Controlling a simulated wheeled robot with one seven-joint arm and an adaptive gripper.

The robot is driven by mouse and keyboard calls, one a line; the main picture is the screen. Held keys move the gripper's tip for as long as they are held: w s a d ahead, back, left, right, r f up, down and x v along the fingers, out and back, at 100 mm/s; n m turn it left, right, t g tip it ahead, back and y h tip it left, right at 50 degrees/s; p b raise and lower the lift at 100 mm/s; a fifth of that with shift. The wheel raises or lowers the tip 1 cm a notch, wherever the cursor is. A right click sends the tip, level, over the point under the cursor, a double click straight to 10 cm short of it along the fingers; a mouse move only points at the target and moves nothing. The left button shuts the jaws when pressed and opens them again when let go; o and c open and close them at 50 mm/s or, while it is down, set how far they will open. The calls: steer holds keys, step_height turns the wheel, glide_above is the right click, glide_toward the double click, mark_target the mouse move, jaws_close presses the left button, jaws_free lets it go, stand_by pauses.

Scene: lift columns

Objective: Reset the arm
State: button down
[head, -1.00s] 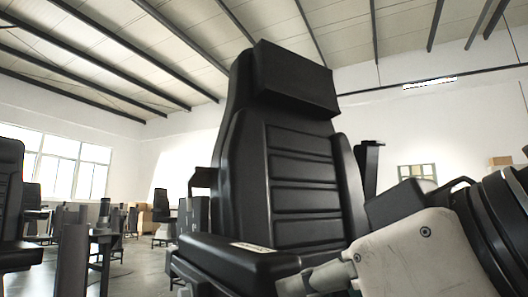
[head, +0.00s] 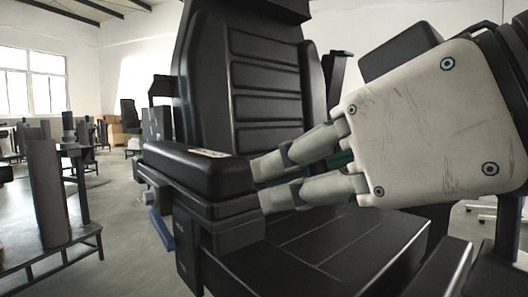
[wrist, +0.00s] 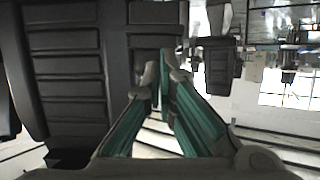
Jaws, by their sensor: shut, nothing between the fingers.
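My gripper (head: 262,186) reaches in from the right of the head view with its grey fingers pointing left. In the picture its fingertips overlap the near armrest (head: 190,166) of a large black padded chair; I cannot tell whether they touch it. The chair's ribbed backrest (head: 265,100) stands behind the gripper and its seat (head: 335,250) lies below. In the wrist view, the green-lined fingers (wrist: 163,72) come together at the tips with nothing held. The ribbed backrest (wrist: 68,80) fills the left of that view.
A metal stand with grey columns (head: 48,195) is at the left, on open grey floor (head: 125,235). Another black chair (head: 130,125) and brown boxes (head: 115,133) are farther back. Windows (head: 35,80) are on the left wall.

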steer(key=s+d+f+m+g+h, duration=0.35)
steer(key=d+f, duration=0.25)
steer(key=f, duration=0.3)
steer(key=s+d+f+m+g+h+p, duration=0.1)
steer(key=s+d+f+m+g+h, duration=0.2)
steer(key=d+f, duration=0.4)
steer(key=s+d+f+m+g+h, duration=0.2)
steer(key=s+d+f+g, duration=0.25)
steer(key=f, duration=0.55)
step_height(320, 180, up, 37)
steer(key=t+p, duration=0.5)
steer(key=p, duration=3)
steer(key=shift+w+d, duration=0.15)
steer(key=shift+w, duration=0.1)
steer(key=shift+r, duration=0.1)
